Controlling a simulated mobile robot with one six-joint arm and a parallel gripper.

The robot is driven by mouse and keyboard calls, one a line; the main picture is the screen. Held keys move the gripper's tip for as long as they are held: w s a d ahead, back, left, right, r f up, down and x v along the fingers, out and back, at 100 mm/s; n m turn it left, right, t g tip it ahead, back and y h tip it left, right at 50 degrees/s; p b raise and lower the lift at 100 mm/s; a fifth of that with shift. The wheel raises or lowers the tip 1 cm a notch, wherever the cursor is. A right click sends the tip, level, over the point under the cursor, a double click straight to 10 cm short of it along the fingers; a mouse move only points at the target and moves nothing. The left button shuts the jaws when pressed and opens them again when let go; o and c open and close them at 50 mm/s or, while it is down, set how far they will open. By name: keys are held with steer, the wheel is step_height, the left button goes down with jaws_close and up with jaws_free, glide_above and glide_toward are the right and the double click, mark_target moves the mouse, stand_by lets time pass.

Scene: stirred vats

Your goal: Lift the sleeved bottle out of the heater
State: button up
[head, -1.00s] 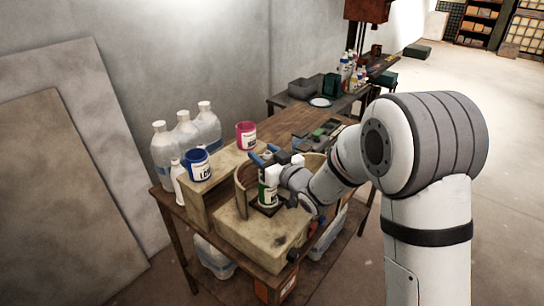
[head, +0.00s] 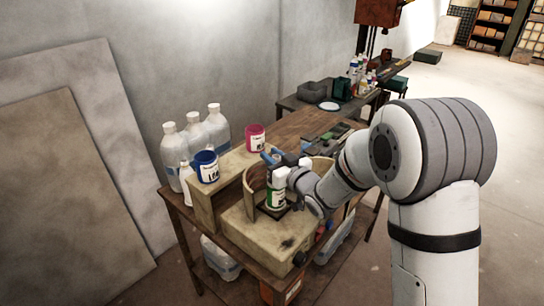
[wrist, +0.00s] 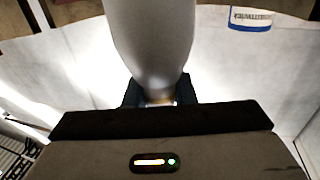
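A blue cup (head: 206,168) and a pink cup (head: 255,138) stand on the wooden ledge beside the heater. Several clear jugs (head: 195,135) stand behind them. The curved guard (head: 258,186) rises close to the bottle. Tools (head: 325,143) lie farther back on the bench.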

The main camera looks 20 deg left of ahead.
steer(key=c, duration=0.4)
step_height(320, 180, up, 15)
steer(key=p, duration=0.6)
steer(key=shift+f, duration=0.2)
stand_by(1.1)
steer(key=s+d+b, duration=0.3)
steer(key=s+d, duration=0.3)
steer(key=s, duration=0.5)
steer(key=shift+s+d, duration=0.15)
steer(key=shift+d, duration=0.25)
stand_by(0.5)
